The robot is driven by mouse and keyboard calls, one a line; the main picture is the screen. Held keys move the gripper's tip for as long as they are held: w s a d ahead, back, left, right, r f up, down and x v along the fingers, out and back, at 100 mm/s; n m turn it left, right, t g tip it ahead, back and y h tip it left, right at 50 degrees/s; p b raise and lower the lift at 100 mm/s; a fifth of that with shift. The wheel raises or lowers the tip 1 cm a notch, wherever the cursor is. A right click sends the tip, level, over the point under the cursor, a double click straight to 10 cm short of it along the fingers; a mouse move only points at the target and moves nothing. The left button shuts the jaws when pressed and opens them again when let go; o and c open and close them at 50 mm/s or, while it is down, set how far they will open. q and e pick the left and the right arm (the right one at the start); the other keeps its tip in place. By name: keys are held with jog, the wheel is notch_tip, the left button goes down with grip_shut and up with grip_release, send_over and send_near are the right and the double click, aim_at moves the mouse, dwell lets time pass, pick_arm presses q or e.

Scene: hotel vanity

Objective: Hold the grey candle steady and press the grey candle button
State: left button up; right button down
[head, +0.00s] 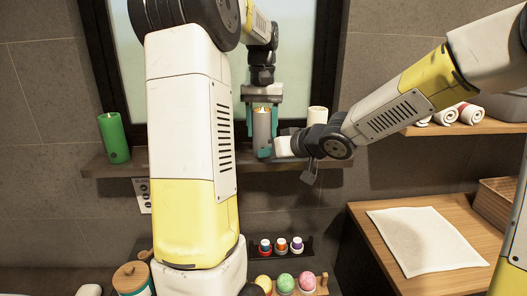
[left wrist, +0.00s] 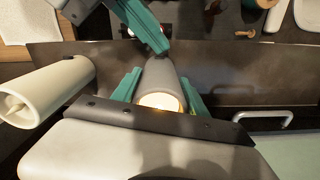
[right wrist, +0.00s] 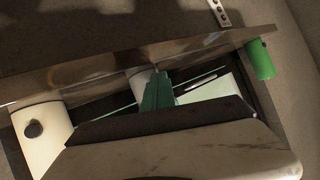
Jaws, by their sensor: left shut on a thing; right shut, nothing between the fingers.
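The grey candle (head: 262,128) stands upright on the wooden shelf before the window, its top glowing. My left gripper (head: 263,118) is shut around it from above. In the left wrist view, its teal fingers lie on both sides of the grey candle (left wrist: 163,76). My right gripper (head: 270,152) is shut and empty, close to the candle's lower front. Its teal fingertips (right wrist: 158,78) cover most of the grey candle (right wrist: 138,82) in the right wrist view. I cannot tell whether they touch it.
A white candle (head: 317,119) stands right of the grey one; its dark round button shows in the right wrist view (right wrist: 33,130). A green candle (head: 114,138) stands at the shelf's (head: 190,158) left. Rolled towels (head: 470,112) lie on the right shelf. Small bottles (head: 281,245) stand below.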

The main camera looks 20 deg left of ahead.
jog(key=shift+s, duration=0.1)
jog(key=shift+s+d, duration=0.35)
jog(key=shift+s, duration=0.25)
jog(key=s, duration=0.1)
jog(key=s+d, duration=0.1)
jog(key=s, duration=0.1)
jog(key=s+d, duration=0.1)
jog(key=shift+s+d, duration=0.1)
jog(key=shift+s, duration=0.15)
pick_arm(q)
jog(key=o, duration=1.7)
jog(key=shift+r, duration=0.1)
